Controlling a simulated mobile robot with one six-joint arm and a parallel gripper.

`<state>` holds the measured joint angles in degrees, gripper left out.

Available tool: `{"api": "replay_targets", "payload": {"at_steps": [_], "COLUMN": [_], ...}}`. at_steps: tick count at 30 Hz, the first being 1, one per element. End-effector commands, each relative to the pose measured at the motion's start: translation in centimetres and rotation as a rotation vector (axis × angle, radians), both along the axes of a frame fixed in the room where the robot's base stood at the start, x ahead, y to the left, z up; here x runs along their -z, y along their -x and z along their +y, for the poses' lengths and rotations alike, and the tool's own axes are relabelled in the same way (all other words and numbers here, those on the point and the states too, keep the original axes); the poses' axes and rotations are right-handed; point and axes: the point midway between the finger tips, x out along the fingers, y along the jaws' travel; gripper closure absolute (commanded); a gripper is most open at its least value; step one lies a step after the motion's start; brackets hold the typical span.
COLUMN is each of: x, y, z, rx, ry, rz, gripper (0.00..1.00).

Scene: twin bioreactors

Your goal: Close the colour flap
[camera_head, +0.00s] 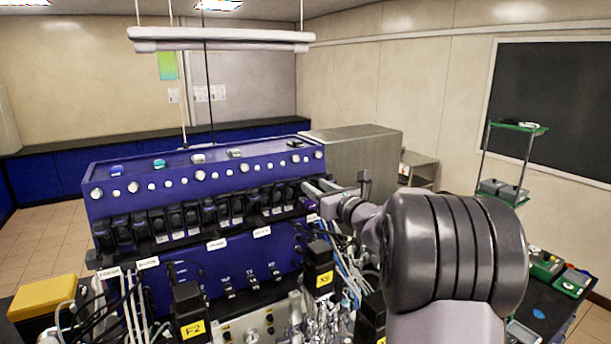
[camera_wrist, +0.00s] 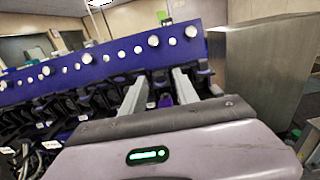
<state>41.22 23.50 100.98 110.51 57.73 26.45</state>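A blue-violet bioreactor panel (camera_head: 205,185) carries a row of black units with flaps (camera_head: 175,218) below its knobs. My gripper (camera_head: 318,187) is at the right end of this row. In the wrist view my gripper (camera_wrist: 158,82) has its two grey fingers well apart, pointing at the panel. A small purple piece (camera_wrist: 165,101) shows between the fingers, with dark parts around it; I see nothing clamped. I cannot tell for certain which piece is the colour flap or how far it is open. My arm hides part of the panel's right end in the head view.
A steel box (camera_head: 355,152) stands behind the panel's right end, and its side (camera_wrist: 262,75) shows close to the right of the fingers. Cables, tubes and black yellow-labelled blocks (camera_head: 320,268) crowd the front. A yellow-lidded box (camera_head: 45,296) is at lower left.

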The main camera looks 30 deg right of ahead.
Motion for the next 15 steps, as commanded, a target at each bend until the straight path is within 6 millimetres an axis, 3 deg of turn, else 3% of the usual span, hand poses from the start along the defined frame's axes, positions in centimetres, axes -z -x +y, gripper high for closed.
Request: {"api": "replay_targets", "payload": {"at_steps": [6,15], "x": [-0.2,0.0], "y": [-3.8,-5.1], "z": [-0.2,-0.3], "rx": [-0.001,0.001], "ry": [-0.001,-0.001], "rz": [0.0,-0.001], "gripper": [0.64,0.64]}}
